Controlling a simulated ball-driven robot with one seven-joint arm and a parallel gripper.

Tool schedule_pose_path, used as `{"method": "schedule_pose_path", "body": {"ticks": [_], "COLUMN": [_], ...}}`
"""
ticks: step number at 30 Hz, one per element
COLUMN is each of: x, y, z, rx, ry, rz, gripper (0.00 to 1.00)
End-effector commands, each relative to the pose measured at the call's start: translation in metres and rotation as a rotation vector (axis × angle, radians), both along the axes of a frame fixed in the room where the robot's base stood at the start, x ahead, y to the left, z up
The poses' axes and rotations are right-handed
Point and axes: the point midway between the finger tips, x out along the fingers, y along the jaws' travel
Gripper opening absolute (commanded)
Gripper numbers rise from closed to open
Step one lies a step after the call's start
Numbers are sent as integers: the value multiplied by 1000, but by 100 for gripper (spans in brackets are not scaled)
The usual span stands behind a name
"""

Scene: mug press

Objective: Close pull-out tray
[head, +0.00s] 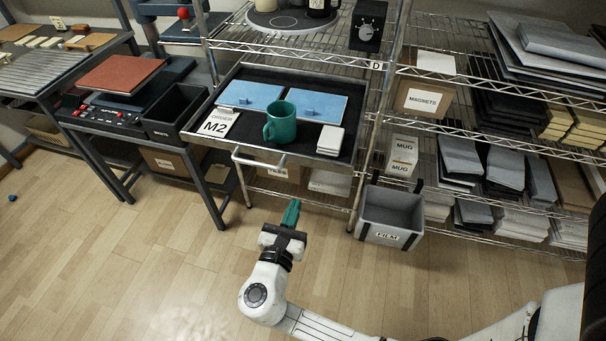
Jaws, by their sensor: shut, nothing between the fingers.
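The pull-out tray (226,151) is a dark shallow tray in the wire shelf rack. It sticks out toward me, with a light bar handle (259,161) on its front edge. On it are a teal mug (281,123), two blue flat pieces (250,95) with small tabs, a white card marked M2 (214,127) and a stack of white squares (330,140). My gripper (291,205), with teal fingers, is shut and empty. In the picture it is below and right of the handle, apart from the tray, and points toward it.
A side table with a press (110,90) and a black bin (175,109) is close on the left. Loaded wire shelves fill the right. The wooden floor (150,250) in front is clear.

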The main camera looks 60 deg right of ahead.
Motion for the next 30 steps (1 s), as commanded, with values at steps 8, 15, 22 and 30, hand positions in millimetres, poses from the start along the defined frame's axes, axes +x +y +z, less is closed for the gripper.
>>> {"method": "schedule_pose_path", "body": {"ticks": [8, 15, 22, 30], "x": [18, 32, 41, 43], "y": [-51, -92, -114, -118], "z": [1, 1, 0, 0], "rx": [2, 4, 4, 4], "ry": [-2, -2, -3, -3], "rz": [-4, -3, -1, 2], "gripper": [0, 0, 0, 0]}}
